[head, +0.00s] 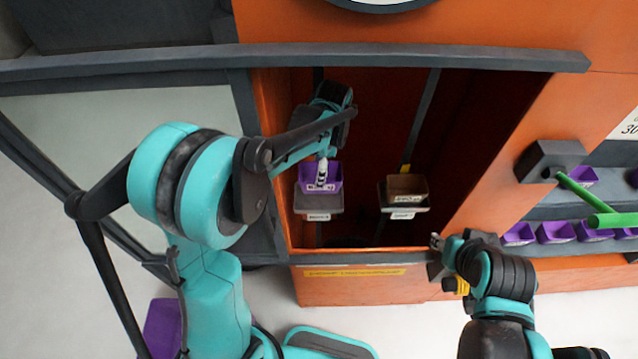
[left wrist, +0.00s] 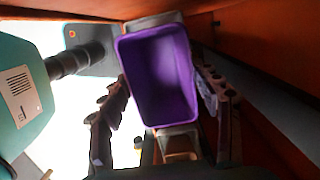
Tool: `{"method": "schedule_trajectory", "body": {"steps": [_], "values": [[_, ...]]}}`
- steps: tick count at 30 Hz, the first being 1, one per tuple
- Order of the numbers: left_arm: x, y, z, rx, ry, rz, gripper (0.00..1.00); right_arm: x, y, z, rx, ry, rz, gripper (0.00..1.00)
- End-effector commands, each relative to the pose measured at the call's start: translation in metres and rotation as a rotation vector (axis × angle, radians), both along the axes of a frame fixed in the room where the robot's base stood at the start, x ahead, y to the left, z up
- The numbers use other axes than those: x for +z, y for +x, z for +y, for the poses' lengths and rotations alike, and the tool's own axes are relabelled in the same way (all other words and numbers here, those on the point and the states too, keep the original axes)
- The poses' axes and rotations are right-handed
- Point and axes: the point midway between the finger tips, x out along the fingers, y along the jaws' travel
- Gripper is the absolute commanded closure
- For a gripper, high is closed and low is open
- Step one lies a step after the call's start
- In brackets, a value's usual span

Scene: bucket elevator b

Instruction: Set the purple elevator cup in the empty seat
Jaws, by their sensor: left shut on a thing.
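The purple elevator cup (head: 334,174) is inside the open orange housing, at the left belt. It also shows in the left wrist view (left wrist: 158,75), its open mouth facing the camera. My left gripper (head: 322,166) is shut on the cup, with a finger on each side in the wrist view. A grey seat (head: 318,203) with a white label is right below the cup. I cannot tell whether the cup rests in it or is just above it. My right gripper (head: 437,241) is at the opening's lower right corner, away from the cup; its jaws are too small to read.
A brown cup (head: 405,184) sits in another grey seat (head: 404,208) on the right belt. The housing's side walls and lower sill (head: 365,258) frame the opening closely. Several purple cups (head: 557,232) stand on a shelf at right, near a green bar (head: 585,190).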

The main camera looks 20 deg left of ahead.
Motion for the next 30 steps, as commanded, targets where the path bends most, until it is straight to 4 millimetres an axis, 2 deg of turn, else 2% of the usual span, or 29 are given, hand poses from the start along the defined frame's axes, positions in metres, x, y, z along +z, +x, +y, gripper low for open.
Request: {"method": "schedule_trajectory", "body": {"steps": [3, 8, 15, 23, 30], "values": [[-0.018, 0.000, 0.000, 0.000, 0.000, 0.000, 0.95, -0.002, 0.000, 0.000, 0.000, 0.000, 0.000, 0.60], [-0.028, 0.000, 0.000, 0.000, 0.000, 0.000, 0.95, -0.002, 0.000, 0.000, 0.000, 0.000, 0.000, 0.60], [-0.058, 0.000, 0.000, 0.000, 0.000, 0.000, 0.95, -0.005, 0.000, 0.000, 0.000, 0.000, 0.000, 0.60], [-0.061, 0.000, 0.000, 0.000, 0.000, 0.000, 0.95, -0.005, 0.000, 0.000, 0.000, 0.000, 0.000, 0.60], [-0.068, 0.000, 0.000, 0.000, 0.000, 0.000, 0.94, -0.012, 0.000, 0.000, 0.000, 0.000, 0.000, 0.60]]}}
